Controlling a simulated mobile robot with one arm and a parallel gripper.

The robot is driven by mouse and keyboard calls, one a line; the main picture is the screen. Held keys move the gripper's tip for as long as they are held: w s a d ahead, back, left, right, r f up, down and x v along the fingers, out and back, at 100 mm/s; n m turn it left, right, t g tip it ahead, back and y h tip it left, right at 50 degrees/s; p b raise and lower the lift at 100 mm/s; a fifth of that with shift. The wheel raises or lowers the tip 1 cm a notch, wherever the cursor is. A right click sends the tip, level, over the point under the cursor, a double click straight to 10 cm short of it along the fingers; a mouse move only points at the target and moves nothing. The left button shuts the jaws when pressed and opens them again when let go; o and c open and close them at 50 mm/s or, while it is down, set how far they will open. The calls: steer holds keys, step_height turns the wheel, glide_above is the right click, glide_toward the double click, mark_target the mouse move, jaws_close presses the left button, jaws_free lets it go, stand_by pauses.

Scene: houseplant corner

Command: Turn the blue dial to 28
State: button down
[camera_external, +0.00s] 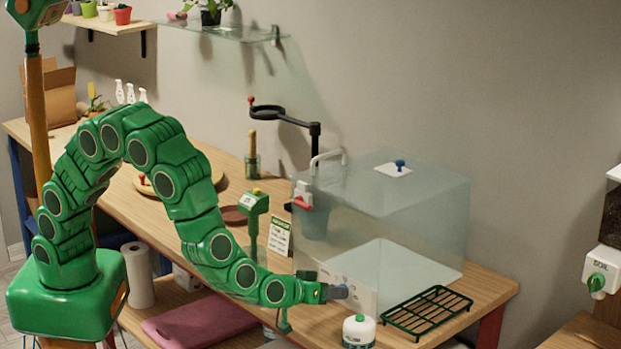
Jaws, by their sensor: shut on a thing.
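Small marks on the panel are too small to read.
A green post (253,215) and a small sign (280,236) stand behind my forearm. A blue knob (400,163) sits on the case's lid.

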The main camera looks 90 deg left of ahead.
steer(key=c, duration=1.9)
jaws_free()
steer(key=m, duration=0.1)
steer(key=m+g+y, duration=0.1)
steer(key=m, duration=0.1)
steer(key=shift+w+d+g+y, duration=0.15)
steer(key=shift+d+g+y, duration=0.05)
steer(key=shift+g+y, duration=0.1)
steer(key=shift+o, duration=0.2)
steer(key=m+g+y, duration=0.1)
steer(key=m, duration=0.1)
steer(key=shift+f+m, duration=0.15)
steer(key=shift+m, duration=0.25)
steer(key=m+y, duration=0.1)
steer(key=m, duration=0.1)
steer(key=m+y, duration=0.1)
steer(key=shift+w+d+f+m+g, duration=0.1)
steer(key=shift+w+d+m+g, duration=0.05)
steer(key=shift+m+g, duration=0.2)
steer(key=shift+m+y, duration=0.6)
steer(key=shift+m, duration=0.25)
steer(key=shift+w, duration=0.1)
steer(key=o, duration=1)
steer(key=shift+o, duration=0.2)
steer(key=shift+d, duration=0.1)
steer(key=shift+v, duration=3.85)
